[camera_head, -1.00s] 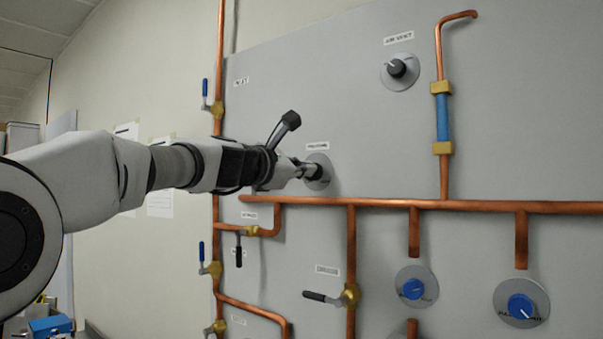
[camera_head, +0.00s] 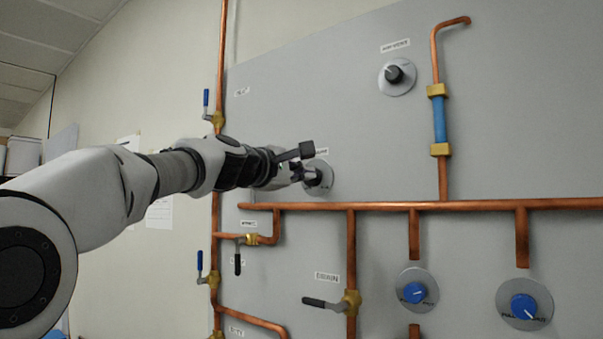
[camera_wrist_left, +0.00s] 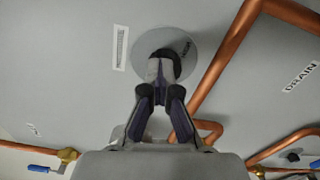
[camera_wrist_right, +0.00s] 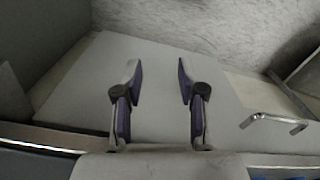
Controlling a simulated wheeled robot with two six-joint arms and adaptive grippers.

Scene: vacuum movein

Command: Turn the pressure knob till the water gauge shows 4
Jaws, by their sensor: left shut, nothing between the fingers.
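The pressure knob (camera_head: 311,177) is a dark knob on a round grey plate on the grey wall panel. Its label above is partly covered by my left gripper (camera_head: 304,173). That gripper is shut, with its tips right at the knob's front and nothing gripped between them. In the left wrist view the closed fingertips (camera_wrist_left: 161,68) overlap the dark knob (camera_wrist_left: 163,56), and its plate (camera_wrist_left: 198,42) shows around it. I cannot tell whether they touch. The knob's pointer is hidden. I see no water gauge. My right gripper (camera_wrist_right: 157,66) is open and empty.
Copper pipes (camera_head: 400,206) run just below the knob. A second black knob (camera_head: 394,74) is at upper right and two blue knobs (camera_head: 414,292) (camera_head: 523,306) at lower right. A lever valve (camera_head: 351,301) is below. My right gripper faces a pale flat surface (camera_wrist_right: 160,110).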

